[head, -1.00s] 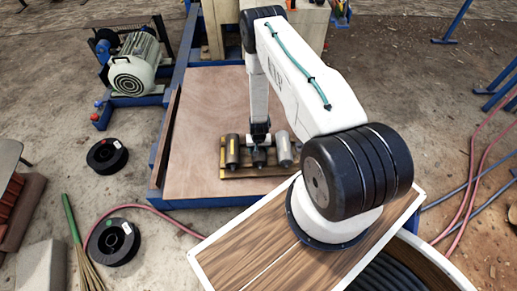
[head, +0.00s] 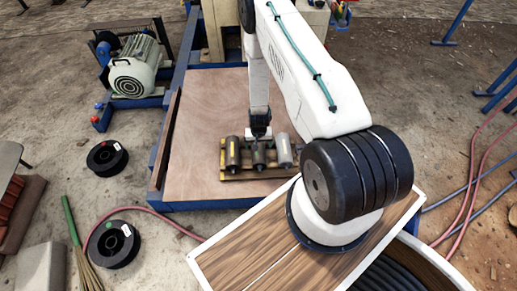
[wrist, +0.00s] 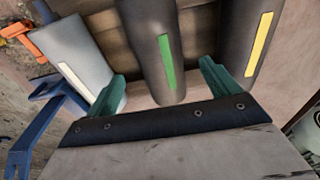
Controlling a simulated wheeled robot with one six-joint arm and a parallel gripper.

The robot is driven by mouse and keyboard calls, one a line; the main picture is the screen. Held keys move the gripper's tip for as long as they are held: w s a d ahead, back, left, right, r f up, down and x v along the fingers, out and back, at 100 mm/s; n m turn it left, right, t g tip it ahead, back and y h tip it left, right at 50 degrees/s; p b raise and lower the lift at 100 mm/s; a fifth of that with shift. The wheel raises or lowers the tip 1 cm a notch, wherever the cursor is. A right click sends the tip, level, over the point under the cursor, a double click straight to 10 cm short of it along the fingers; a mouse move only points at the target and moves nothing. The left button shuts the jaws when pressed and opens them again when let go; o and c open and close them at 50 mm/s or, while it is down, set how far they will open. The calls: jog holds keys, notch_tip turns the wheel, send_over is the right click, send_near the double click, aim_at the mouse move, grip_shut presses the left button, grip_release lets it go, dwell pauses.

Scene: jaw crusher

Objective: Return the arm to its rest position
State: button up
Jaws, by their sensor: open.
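My gripper (head: 261,136) points down just above the middle cylinder of a row on the wooden deck. In the wrist view its two green fingers (wrist: 163,84) are apart, with the green-striped cylinder (wrist: 165,58) showing between and beyond them; nothing appears gripped. That cylinder also shows in the head view (head: 258,157). The yellow-striped cylinder (head: 233,152) and the white-striped cylinder (head: 284,150) lie on either side of it. All three rest on a wooden rack (head: 240,177). My arm stretches forward from its base on the wood-topped platform.
The brown deck (head: 200,120) is clear left of the rack, with a raised edge strip (head: 166,140). A motor (head: 135,68) stands at the upper left. Black spools (head: 107,157) and a pink hose (head: 160,213) lie on the ground. The crusher frame (head: 213,35) rises behind.

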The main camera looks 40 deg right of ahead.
jog(key=shift+r, duration=0.45)
